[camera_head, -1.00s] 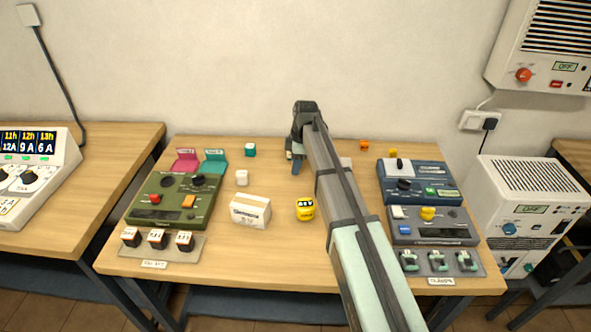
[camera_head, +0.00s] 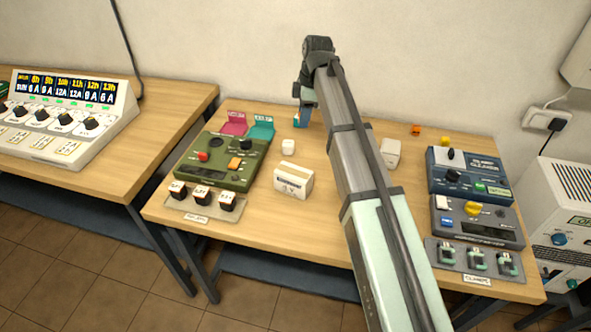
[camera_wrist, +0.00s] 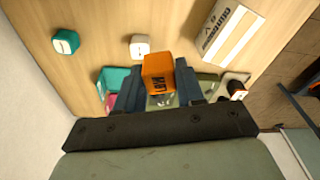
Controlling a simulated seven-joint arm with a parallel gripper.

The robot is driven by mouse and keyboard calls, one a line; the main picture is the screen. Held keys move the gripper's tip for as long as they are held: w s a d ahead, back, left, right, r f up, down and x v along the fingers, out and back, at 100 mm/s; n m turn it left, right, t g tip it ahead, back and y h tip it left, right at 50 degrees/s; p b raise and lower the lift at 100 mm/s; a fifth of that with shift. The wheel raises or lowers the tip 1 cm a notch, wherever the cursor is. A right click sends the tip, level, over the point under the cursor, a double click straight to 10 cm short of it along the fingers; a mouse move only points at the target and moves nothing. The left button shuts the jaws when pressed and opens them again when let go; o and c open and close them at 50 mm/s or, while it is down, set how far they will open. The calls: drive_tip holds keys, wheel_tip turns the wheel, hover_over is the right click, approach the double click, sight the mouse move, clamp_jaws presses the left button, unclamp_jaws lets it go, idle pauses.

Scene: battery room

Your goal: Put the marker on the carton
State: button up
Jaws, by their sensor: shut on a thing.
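My gripper (camera_head: 300,119) is over the back of the table, left of my arm link. In the wrist view its blue fingers (camera_wrist: 159,92) are shut on an orange block (camera_wrist: 160,72) with dark lettering, seemingly the marker. The white carton (camera_head: 293,182), with a tan top stripe and dark print, stands on the table nearer the camera than the gripper. It also shows at the upper right of the wrist view (camera_wrist: 228,30). The block is apart from the carton. In the head view the block is mostly hidden by the gripper.
A green device (camera_head: 222,160) is left of the carton, with pink (camera_head: 235,122) and teal flaps (camera_head: 261,127) behind. Blue and grey devices (camera_head: 468,175) stand right.

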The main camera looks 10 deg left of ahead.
wheel_tip(320, 180, up, 3)
hover_over(292, 172)
drive_tip(key=w+a, duration=0.2)
drive_tip(key=w, duration=0.2)
drive_tip(key=shift+s+d+m, duration=1.2)
drive_tip(key=shift+s+m, duration=0.5)
drive_tip(key=shift+s, duration=0.25)
drive_tip(key=shift+t, duration=0.3)
drive_tip(key=shift+f, duration=5.3)
drive_tip(key=shift+f, duration=0.1)
drive_tip(key=o, duration=1)
drive_tip(key=r, duration=0.4)
drive_tip(key=d+r, duration=0.1)
drive_tip(key=r, duration=0.7)
drive_tip(key=shift+d+r, duration=0.1)
drive_tip(key=shift+d, duration=0.3)
